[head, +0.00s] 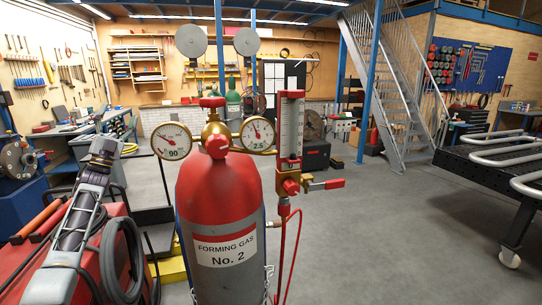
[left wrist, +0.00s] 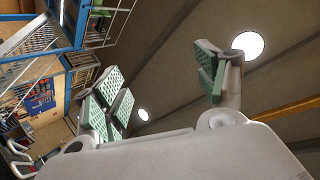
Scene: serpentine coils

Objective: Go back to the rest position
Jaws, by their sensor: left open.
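My left gripper (head: 106,148) seems to be the grey shape at the left of the head view, upright and small, left of the red gas cylinder. Its fingers are hard to make out there. In the left wrist view the left gripper (left wrist: 163,88) is open, with green pads on both sides and nothing between them. It points up at the ceiling (left wrist: 175,55) and its round lamps. My right gripper is not in view.
A red gas cylinder (head: 218,220) with two gauges and a flow tube (head: 291,130) stands close in front. A red machine (head: 85,265) with a coiled cable is at the left. The floor (head: 400,230) between is clear.

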